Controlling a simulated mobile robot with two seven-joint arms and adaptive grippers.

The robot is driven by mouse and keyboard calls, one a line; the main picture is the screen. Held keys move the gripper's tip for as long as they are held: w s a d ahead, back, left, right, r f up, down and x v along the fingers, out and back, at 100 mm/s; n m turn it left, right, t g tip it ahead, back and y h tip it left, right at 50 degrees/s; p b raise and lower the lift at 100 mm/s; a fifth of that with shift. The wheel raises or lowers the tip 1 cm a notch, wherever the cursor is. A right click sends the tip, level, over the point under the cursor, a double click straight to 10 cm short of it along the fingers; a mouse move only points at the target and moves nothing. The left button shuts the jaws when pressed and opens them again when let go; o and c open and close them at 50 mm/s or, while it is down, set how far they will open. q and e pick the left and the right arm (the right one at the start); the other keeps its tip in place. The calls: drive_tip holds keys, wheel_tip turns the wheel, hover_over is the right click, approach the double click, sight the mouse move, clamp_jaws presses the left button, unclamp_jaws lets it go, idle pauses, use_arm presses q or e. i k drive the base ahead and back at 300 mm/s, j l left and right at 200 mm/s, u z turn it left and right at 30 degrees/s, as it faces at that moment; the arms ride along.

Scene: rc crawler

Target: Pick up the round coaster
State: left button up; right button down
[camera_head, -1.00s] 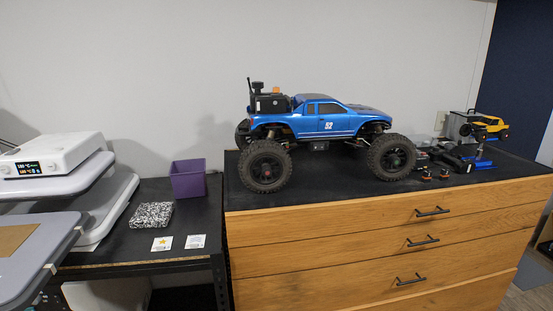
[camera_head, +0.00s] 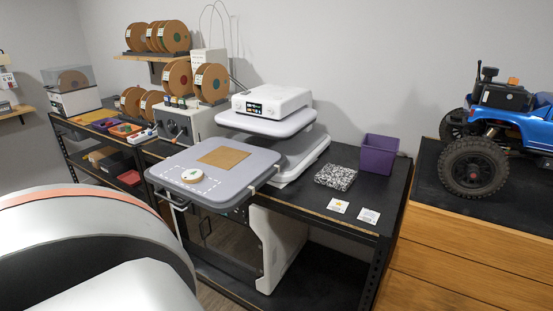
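A small round coaster (camera_head: 192,175), pale with a dark mark on it, lies flat on the grey plate (camera_head: 240,185) of the heat press at the centre. It sits inside a white dashed outline near the plate's left front edge. A tan square sheet (camera_head: 223,157) lies on the plate behind it. Nothing touches the coaster from above. Neither of my grippers is in view. A large white and grey rounded part, apparently my own arm, fills the lower left corner.
The press's white control box (camera_head: 271,102) stands behind the plate. A purple bin (camera_head: 379,154), a speckled block (camera_head: 336,177) and two small cards (camera_head: 339,206) are on the black bench to the right. A blue truck (camera_head: 524,127) stands on wooden drawers. Spools (camera_head: 176,76) stand behind left.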

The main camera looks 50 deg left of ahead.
sight(192, 175)
drive_tip(key=u, duration=2.15)
